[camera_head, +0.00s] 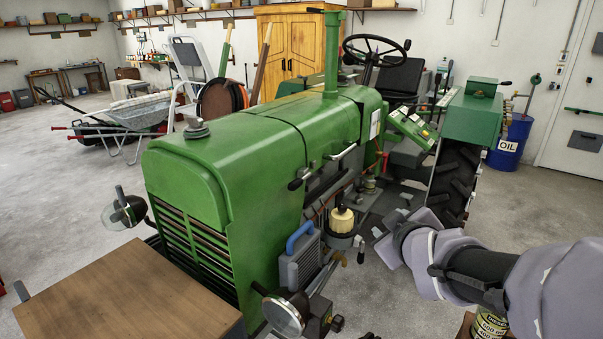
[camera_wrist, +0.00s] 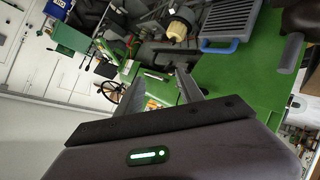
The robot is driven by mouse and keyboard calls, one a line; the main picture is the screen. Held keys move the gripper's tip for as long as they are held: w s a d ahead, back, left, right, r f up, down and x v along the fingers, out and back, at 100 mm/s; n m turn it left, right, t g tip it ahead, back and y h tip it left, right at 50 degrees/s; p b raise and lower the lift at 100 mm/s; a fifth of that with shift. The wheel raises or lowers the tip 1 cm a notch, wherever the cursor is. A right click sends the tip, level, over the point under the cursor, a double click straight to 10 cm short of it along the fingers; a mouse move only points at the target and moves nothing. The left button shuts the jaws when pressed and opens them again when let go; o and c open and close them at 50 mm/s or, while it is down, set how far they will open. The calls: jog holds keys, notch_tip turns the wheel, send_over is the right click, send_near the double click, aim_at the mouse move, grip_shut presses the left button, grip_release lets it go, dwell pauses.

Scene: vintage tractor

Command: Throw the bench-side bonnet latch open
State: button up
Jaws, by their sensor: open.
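Two small levers show on the near side of the green bonnet (camera_head: 245,150). The front lever (camera_head: 299,182) has a dark grip and sits near the bonnet's lower edge. The rear lever (camera_head: 343,152) is pale and slants beside the engine bay. I cannot tell for sure which is the bench-side latch. My gripper (camera_head: 386,226) is to the right of both levers, clear of the tractor's side. In the wrist view my gripper (camera_wrist: 158,90) has its two fingers apart with nothing between them. Part of the bonnet (camera_wrist: 255,78) shows past the fingers.
A grey box with a blue handle (camera_head: 300,262) and a yellow-topped filter (camera_head: 342,218) jut from the engine side. A headlight (camera_head: 286,314) stands at the front corner. A wooden bench top (camera_head: 125,295) is at lower left.

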jog(key=w+a+n+t+y, duration=0.1)
jog(key=w+n+t+y, duration=0.1)
jog(key=w+n, duration=0.3)
jog(key=n+y+p, duration=0.2)
jog(key=n+y, duration=0.6)
jog(key=n, duration=0.4)
send_near(298, 186)
jog(key=b+x, duration=0.1)
jog(key=x, duration=0.8)
grip_shut()
